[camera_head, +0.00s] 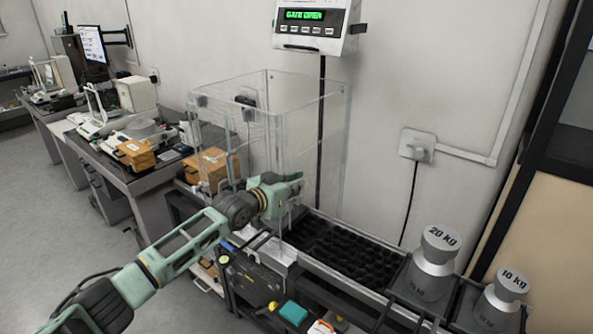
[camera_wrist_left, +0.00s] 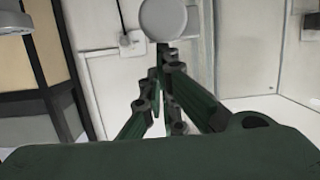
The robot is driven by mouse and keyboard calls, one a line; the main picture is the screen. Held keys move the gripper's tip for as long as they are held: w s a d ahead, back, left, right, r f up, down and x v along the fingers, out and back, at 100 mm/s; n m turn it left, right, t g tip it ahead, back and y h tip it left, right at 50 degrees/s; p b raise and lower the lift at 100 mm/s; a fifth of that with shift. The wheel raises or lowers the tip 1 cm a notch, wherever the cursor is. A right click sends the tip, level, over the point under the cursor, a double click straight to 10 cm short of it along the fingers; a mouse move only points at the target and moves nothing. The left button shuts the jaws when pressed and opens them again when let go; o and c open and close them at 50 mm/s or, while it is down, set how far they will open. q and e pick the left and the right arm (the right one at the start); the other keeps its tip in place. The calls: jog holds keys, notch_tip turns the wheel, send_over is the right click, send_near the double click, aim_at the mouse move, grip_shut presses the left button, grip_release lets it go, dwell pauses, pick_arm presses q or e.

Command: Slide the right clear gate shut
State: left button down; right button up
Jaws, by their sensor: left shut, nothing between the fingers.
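The clear enclosure (camera_head: 322,130) stands on the scale against the wall, with transparent panels. I cannot make out which panel edge is the right gate. The display (camera_head: 304,15) above it reads "GATE OPEN" in green. My left gripper (camera_head: 298,189) is at the enclosure's lower front right in the head view, over the near end of the roller track. Its fingers (camera_wrist_left: 160,98) are shut with nothing between them. In the left wrist view a round grey disc (camera_wrist_left: 163,19) shows just beyond the fingertips; whether they touch is unclear. My right gripper is not in view.
A black roller track (camera_head: 345,250) runs right from the enclosure to a 20 kg weight (camera_head: 432,265) and a 10 kg weight (camera_head: 500,300). A wall socket (camera_head: 417,146) with a hanging cable is behind. Balances and wooden boxes stand on the left bench (camera_head: 130,177).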

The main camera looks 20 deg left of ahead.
pick_arm(q)
notch_tip(320, 180, down, 16)
jog(key=b, duration=1.1)
jog(key=shift+f, duration=0.2)
jog(key=shift+s, duration=0.1)
